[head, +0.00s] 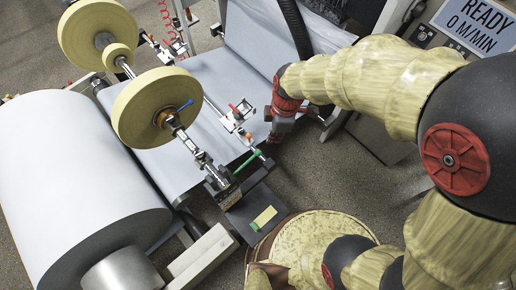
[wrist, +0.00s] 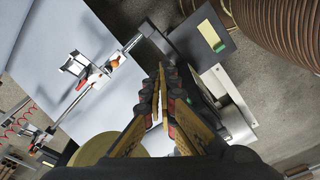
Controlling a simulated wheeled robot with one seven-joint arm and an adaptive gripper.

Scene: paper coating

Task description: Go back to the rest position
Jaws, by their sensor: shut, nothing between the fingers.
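My arm reaches in from the right in the head view, over the grey floor and toward the paper web of the coating machine. My gripper (wrist: 166,70) shows in the wrist view with its two dark-padded fingers drawn together at the tips. It is shut and holds nothing. The grey-blue paper web (wrist: 115,95) lies behind and left of the fingers. In the head view my wrist is beside the right edge of the web (head: 225,80); the fingertips cannot be made out clearly there.
A large white paper roll (head: 75,180) fills the left side. Yellow tape rolls (head: 150,105) sit on a shaft above the web. A green-handled rail (head: 247,160) and a dark plate with a yellow label (head: 263,218) are nearby. A display (head: 478,25) reads "READY 0 M/MIN".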

